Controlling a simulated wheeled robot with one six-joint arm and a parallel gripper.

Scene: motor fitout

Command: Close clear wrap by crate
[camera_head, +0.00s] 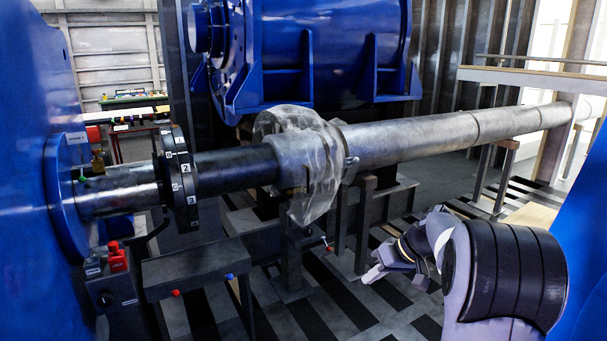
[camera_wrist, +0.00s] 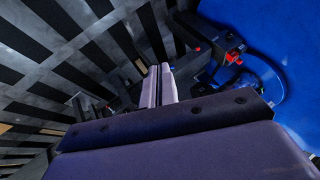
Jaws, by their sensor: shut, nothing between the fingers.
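The clear wrap (camera_head: 310,165) is draped around the grey shaft in the middle of the head view, with a loose flap hanging below the shaft. A band with a small clasp (camera_head: 350,161) sits at its right edge. I cannot make out a crate for certain in either view. My gripper (camera_head: 372,274) is low and to the right of the wrap, apart from it, above the striped floor. In the wrist view my gripper's fingers (camera_wrist: 158,86) are together with nothing between them. The wrap does not show clearly in the wrist view.
The long shaft (camera_head: 430,137) crosses from the blue housing (camera_head: 30,200) at left to the right-hand stand. A numbered dark disc (camera_head: 180,178) rings it. A grey box with red buttons (camera_head: 118,258) stands front left. A large blue motor (camera_head: 330,50) is behind. Striped floor is open below.

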